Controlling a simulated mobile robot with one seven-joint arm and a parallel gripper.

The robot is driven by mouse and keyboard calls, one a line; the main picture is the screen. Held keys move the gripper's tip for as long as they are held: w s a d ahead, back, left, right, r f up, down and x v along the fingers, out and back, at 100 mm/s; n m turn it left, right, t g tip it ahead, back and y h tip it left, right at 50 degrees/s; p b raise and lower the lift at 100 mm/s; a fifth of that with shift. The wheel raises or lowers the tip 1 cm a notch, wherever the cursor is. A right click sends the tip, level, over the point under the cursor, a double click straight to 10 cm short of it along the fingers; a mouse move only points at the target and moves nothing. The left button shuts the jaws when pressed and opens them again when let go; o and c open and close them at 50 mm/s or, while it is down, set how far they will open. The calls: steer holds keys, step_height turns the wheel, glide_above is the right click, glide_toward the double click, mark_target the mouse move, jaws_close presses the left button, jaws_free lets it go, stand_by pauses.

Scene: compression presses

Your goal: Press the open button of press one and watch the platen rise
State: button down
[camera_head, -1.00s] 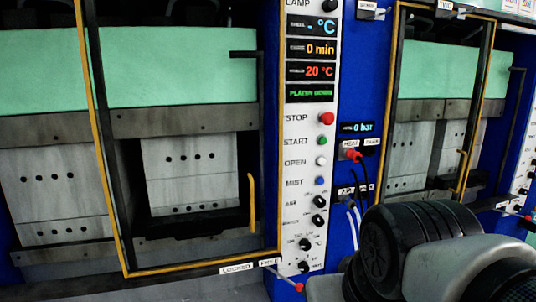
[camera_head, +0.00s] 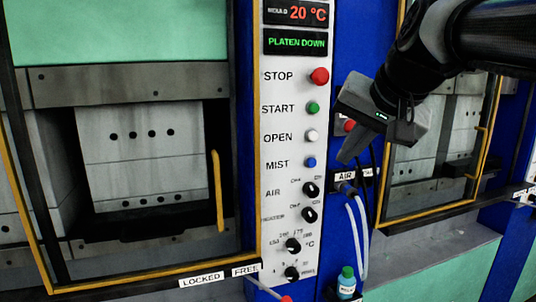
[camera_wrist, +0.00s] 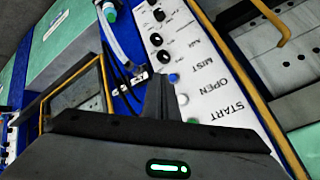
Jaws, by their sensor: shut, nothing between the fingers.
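The control panel of the left press (camera_head: 283,215) is white. Its white OPEN button (camera_head: 312,136) sits between the green START button (camera_head: 313,108) and the blue MIST button (camera_head: 310,162). The red STOP button (camera_head: 319,76) is above. The display (camera_head: 295,42) reads PLATEN DOWN. My gripper (camera_head: 348,154) is shut and empty, just right of the OPEN and MIST buttons in the picture, apart from them. In the wrist view, my fingers (camera_wrist: 160,88) point at the panel, left of the white OPEN button (camera_wrist: 183,99). The grey block (camera_head: 130,150) stands in the left press.
The left press has a yellow-edged guard door (camera_head: 130,284) with a yellow handle (camera_head: 217,190). AIR hoses (camera_head: 352,235) hang right of the panel, above a small green-capped bottle (camera_head: 346,284). A second press (camera_head: 436,140) stands at right, with a ledge (camera_head: 430,255) below.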

mark_target(313, 136)
steer(key=shift+w+d+r, duration=0.2)
steer(key=shift+w+r, duration=0.1)
steer(key=shift+w, duration=0.2)
steer(key=shift+w, duration=0.1)
steer(key=shift+w+a+p, duration=0.45)
steer(key=shift+w+p, duration=0.1)
steer(key=shift+w, duration=0.8)
steer(key=shift+w+a+p, duration=0.5)
steer(key=shift+w+p, duration=0.1)
steer(key=shift+w, duration=0.8)
steer(key=shift+w+a+p, duration=0.45)
steer(key=shift+w+p, duration=0.1)
steer(key=shift+w, duration=0.8)
steer(key=shift+w+a, duration=0.1)
steer(key=shift+w, duration=0.3)
